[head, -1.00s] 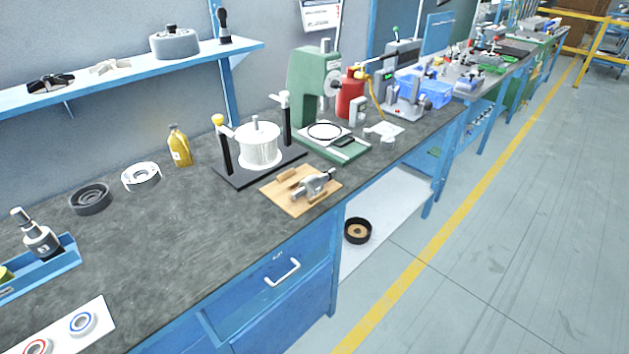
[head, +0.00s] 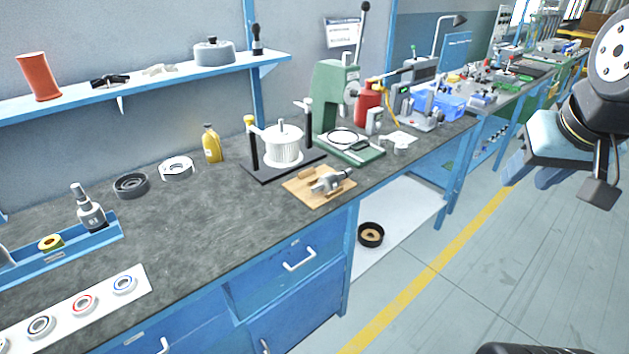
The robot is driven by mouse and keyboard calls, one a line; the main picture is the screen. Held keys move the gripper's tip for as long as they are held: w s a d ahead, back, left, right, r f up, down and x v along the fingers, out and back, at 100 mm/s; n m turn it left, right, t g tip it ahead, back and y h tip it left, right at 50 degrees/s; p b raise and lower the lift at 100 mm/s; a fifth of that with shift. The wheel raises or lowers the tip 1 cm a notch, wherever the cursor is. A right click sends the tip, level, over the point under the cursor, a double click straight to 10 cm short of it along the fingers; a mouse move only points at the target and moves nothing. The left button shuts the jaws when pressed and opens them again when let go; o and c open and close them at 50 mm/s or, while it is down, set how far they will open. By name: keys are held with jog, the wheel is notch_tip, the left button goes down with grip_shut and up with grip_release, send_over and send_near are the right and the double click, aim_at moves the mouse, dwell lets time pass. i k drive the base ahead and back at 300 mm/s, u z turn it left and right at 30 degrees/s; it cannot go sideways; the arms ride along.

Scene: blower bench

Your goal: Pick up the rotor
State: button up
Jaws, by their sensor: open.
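The white finned drum with a short shaft on top, which looks like the rotor (head: 283,150), stands upright on a black base plate (head: 262,172). Two black posts flank it, one with a yellow knob and one with a white top. My gripper (head: 527,180) is at the right, out over the aisle floor, far from the drum. Its jaws are open and point down and to the left, with nothing seen between them.
A wooden board (head: 296,192) with a metal part lies in front of the base plate. A yellow bottle (head: 212,145) stands left of it, and a green press (head: 335,97) stands behind to the right.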

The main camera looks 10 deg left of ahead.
aim_at(332, 182)
jog(key=u, duration=0.1)
jog(key=i, duration=1)
jog(key=z, duration=0.1)
